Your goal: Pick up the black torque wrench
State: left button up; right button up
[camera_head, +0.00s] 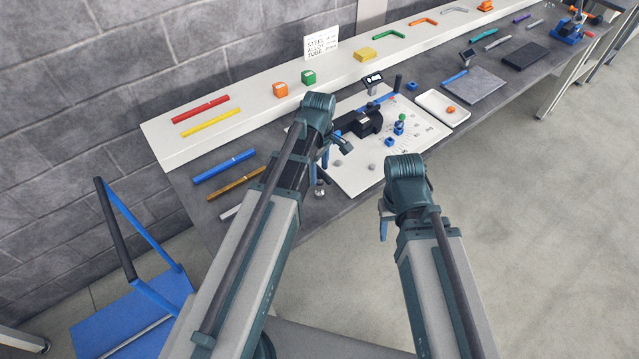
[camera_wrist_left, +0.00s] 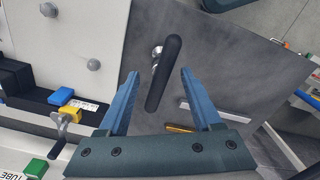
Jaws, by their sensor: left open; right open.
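The black torque wrench lies on the dark grey bench top beside the white board. In the left wrist view its black handle (camera_wrist_left: 164,75) lies between the two blue fingers, with a silver head showing at its upper left side. In the head view only part of the wrench (camera_head: 321,187) shows beside my left arm. My left gripper (camera_wrist_left: 158,73) is open with its fingers on either side of the handle; contact is not visible. It also shows in the head view (camera_head: 325,157). My right gripper (camera_head: 383,226) is open and empty in front of the bench, partly hidden by its wrist.
A white board (camera_head: 352,180) carries a black fixture (camera_head: 360,122) and two grey knobs. Blue (camera_head: 225,166) and brown (camera_head: 236,184) strips lie left of my left arm. A white tray (camera_head: 455,118) stands to the right. A white raised shelf (camera_head: 340,79) runs along the back.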

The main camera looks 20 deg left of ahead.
aim_at(320, 184)
pick_arm(q)
notch_tip(320, 184, down, 3)
jog(key=shift+r+b, duration=0.2)
jog(key=shift+b, duration=0.6)
pick_arm(e)
notch_tip(320, 184, down, 3)
jog(key=shift+r, duration=0.2)
pick_arm(q)
jog(key=shift+r, duration=0.1)
grip_shut()
